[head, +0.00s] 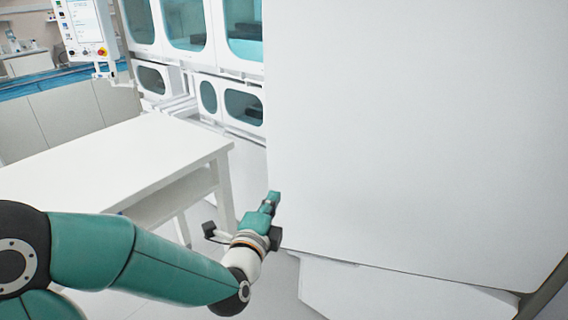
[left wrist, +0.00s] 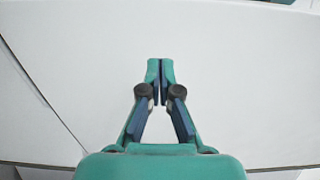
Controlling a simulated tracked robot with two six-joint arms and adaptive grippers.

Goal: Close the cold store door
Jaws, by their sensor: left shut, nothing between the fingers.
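The cold store door (head: 415,130) is a large plain white panel that fills the right half of the head view. Its left edge runs down close to my left gripper (head: 272,198). My left gripper is shut and empty, at the lower left edge of the panel. I cannot tell whether its tips touch the panel. In the left wrist view, the shut fingers (left wrist: 160,70) point at a broad white surface (left wrist: 240,90), with a dark edge line at the left. The handle and hinges are not visible. My right gripper is not in view.
A white table (head: 120,155) stands at the left, beside my left arm. White cabinets with teal windows (head: 190,25) stand behind it. A control screen (head: 85,22) hangs at the upper left. A white base part (head: 385,290) lies below the panel. Some floor shows between table and panel.

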